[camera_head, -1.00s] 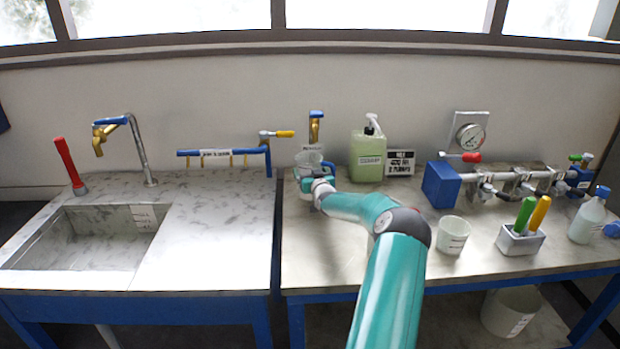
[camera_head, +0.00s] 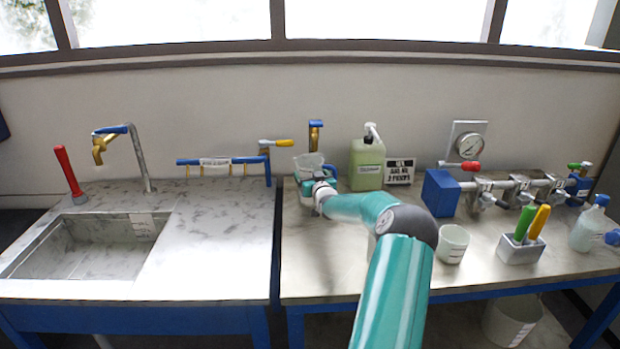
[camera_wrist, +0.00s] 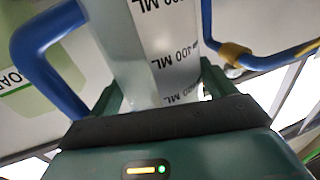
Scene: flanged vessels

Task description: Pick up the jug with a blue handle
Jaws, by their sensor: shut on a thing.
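The jug (camera_head: 308,163) is a clear, pale vessel at the back left of the right-hand bench. In the wrist view the jug (camera_wrist: 130,45) has a white label with ML marks, and its blue handle (camera_wrist: 42,58) is on the left side. My gripper (camera_head: 311,185) is shut on the jug's body; in the wrist view the fingers of my gripper (camera_wrist: 160,92) lie on both sides of it. My gripper hides part of the jug in the head view, and I cannot tell whether its base touches the bench.
A green coolant bottle (camera_head: 367,163) and a sign (camera_head: 399,171) stand right of the jug. A white cup (camera_head: 452,244), a tool holder (camera_head: 520,248) and a valve manifold (camera_head: 510,187) are farther right. A blue-handled tap (camera_head: 315,133) is behind the jug. The bench front left is clear.

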